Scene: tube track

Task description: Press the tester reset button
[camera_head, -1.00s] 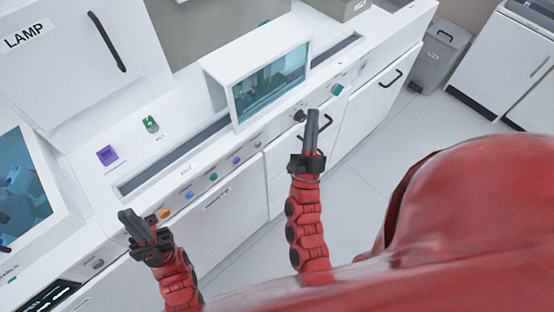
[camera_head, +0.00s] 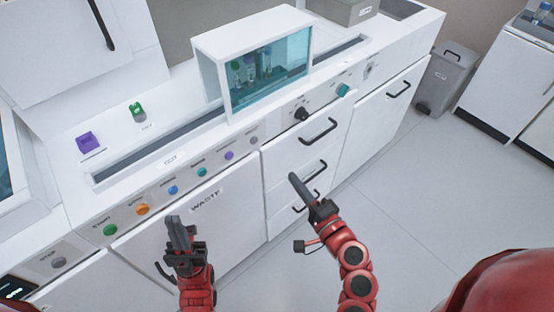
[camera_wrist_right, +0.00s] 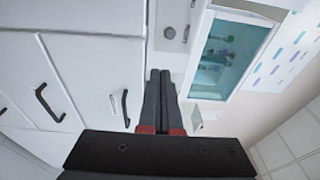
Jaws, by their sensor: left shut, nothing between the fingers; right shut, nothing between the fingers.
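A row of small round buttons runs along the front panel of the white counter: a green button (camera_head: 110,230), an orange button (camera_head: 142,209), a blue one (camera_head: 173,190), a teal one (camera_head: 202,172), a purple one (camera_head: 229,155) and a grey one (camera_head: 254,140). Their small labels are too blurred to tell which is the tester reset. My left gripper (camera_head: 178,222) is shut and empty, in front of the waste door below the row. My right gripper (camera_head: 293,178) is shut and empty, in front of the drawers; its closed fingers show in the right wrist view (camera_wrist_right: 160,74).
A separate grey button (camera_head: 59,262) marked STOP sits at lower left. A black knob (camera_head: 302,114) and a teal knob (camera_head: 343,90) are on the right panel. A glass-fronted box (camera_head: 270,75) stands on the counter. Drawer handles (camera_head: 319,131) stick out.

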